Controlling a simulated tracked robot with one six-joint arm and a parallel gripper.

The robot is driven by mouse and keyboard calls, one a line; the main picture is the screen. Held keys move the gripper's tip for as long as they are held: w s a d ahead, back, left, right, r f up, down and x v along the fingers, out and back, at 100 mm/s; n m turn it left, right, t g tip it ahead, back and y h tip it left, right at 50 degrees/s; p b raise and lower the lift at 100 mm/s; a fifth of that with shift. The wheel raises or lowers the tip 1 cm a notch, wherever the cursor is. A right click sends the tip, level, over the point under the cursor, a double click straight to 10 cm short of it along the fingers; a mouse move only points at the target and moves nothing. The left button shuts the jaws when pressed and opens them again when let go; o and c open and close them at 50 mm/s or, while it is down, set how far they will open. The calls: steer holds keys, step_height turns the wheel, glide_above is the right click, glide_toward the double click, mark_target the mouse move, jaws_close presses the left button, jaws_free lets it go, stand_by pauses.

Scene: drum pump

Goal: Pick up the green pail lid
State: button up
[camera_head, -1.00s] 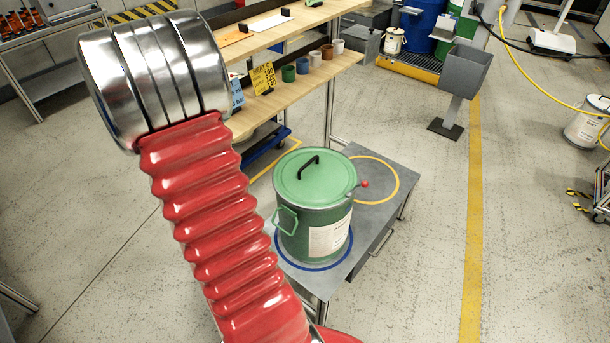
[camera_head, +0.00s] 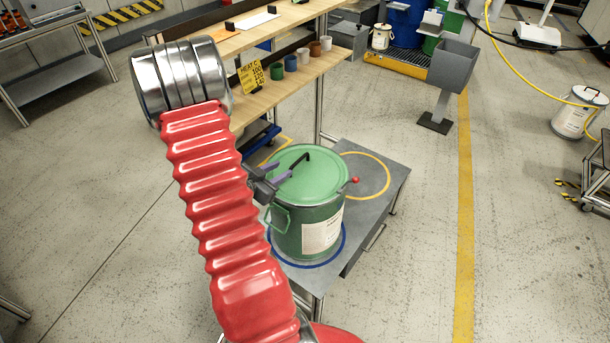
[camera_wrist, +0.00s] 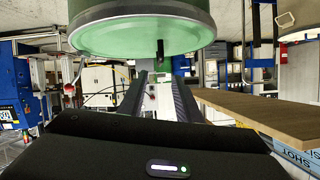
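The green pail lid (camera_head: 318,182) sits on the green pail (camera_head: 290,238) on the low grey cart. A black bar handle (camera_head: 300,161) stands on the lid. My gripper (camera_head: 280,172) is at the lid's left side in the head view, its fingers apart and empty. In the wrist view, my gripper (camera_wrist: 153,80) shows two spread fingers with a gap between them. The black handle (camera_wrist: 160,48) appears just beyond the fingertips, and the green pail fills the top of that view. My red arm hides the area left of the pail.
The pail stands inside a blue ring (camera_head: 342,246) on the grey cart (camera_head: 368,222). A yellow ring (camera_head: 387,178) marks bare cart top behind it. A red knob (camera_head: 355,180) is beside the lid's right edge. A wooden shelf bench (camera_head: 330,62) with several cups stands behind.

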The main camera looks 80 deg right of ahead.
mark_target(300, 159)
steer(key=x, duration=0.8)
steer(key=shift+x, duration=2.55)
steer(key=shift+r, duration=0.1)
jaws_close()
